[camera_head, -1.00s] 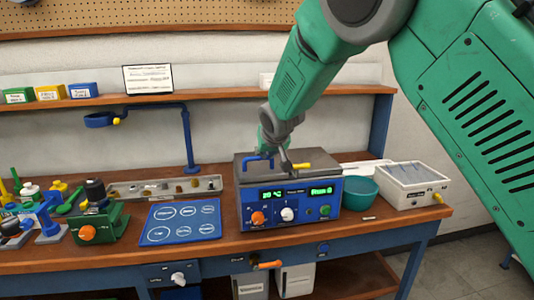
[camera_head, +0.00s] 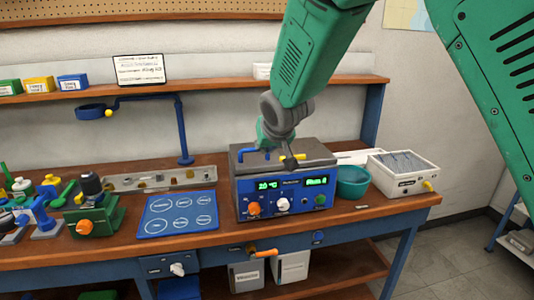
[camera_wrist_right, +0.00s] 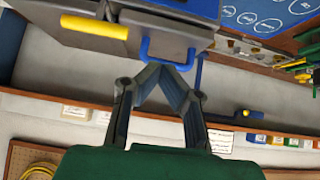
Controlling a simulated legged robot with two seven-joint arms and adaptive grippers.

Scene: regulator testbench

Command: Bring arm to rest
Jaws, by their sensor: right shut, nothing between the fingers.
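My right arm (camera_head: 320,50) comes in from the upper right in the head view, green with grey joints. My right gripper (camera_head: 287,158) is over the top of the blue and grey test unit (camera_head: 285,190), partly hidden behind its own wrist. In the right wrist view the two dark fingers of the gripper (camera_wrist_right: 163,68) meet at their tips, with nothing between them. The tips show close to the unit's blue handle (camera_wrist_right: 167,50); I cannot tell whether they touch it. A yellow handle (camera_wrist_right: 94,26) is beside it. My left gripper is not in view.
A teal bowl (camera_head: 352,182) and a white tray (camera_head: 403,186) stand right of the unit. A blue mat (camera_head: 178,214) and a green fixture (camera_head: 95,217) lie left. A shelf (camera_head: 215,88) with a blue lamp-like stand (camera_head: 182,125) runs behind.

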